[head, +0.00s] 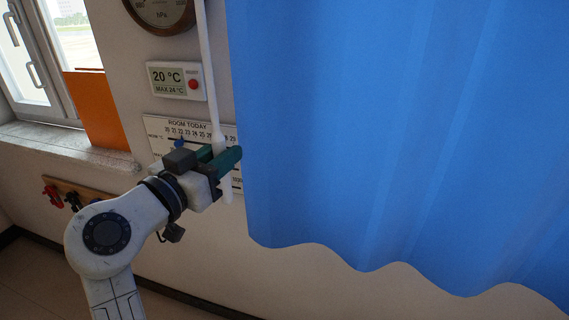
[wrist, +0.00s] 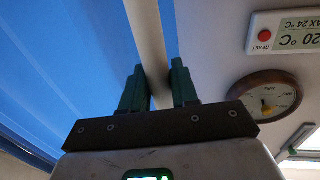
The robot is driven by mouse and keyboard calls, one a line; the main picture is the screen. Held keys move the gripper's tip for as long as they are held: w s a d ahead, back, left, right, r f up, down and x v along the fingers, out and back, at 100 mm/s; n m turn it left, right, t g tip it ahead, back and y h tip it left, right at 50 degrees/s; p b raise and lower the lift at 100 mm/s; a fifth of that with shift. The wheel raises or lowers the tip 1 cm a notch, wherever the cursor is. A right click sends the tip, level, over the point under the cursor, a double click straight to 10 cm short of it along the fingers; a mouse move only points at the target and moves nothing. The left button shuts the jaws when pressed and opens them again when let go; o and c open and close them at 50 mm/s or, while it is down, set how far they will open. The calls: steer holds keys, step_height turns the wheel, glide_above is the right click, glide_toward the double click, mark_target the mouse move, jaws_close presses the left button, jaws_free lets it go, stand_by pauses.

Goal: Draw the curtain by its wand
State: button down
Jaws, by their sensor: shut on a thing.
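The blue curtain (head: 390,130) hangs over the right part of the head view, its left edge just right of my gripper. The white wand (head: 210,70) hangs down along that edge, its lower end showing below the fingers. My gripper (head: 221,155), with green fingers, is shut on the wand near its lower part. In the wrist view the wand (wrist: 147,40) runs between the two green fingers (wrist: 160,88), and the curtain (wrist: 60,60) lies to the left. Part of the wand is hidden by the fingers.
A thermostat display (head: 175,80) and a room chart (head: 165,127) are on the wall behind my gripper, with a round gauge (head: 160,8) above. An orange panel (head: 97,110) stands on the sill by the window (head: 35,60). Hooks (head: 52,196) are low on the left.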

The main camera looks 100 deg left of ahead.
steer(key=shift+s, duration=0.65)
steer(key=c, duration=1)
jaws_free()
steer(key=shift+s+a, duration=0.15)
steer(key=b+v, duration=0.2)
steer(key=v, duration=0.9)
steer(key=shift+a, duration=0.1)
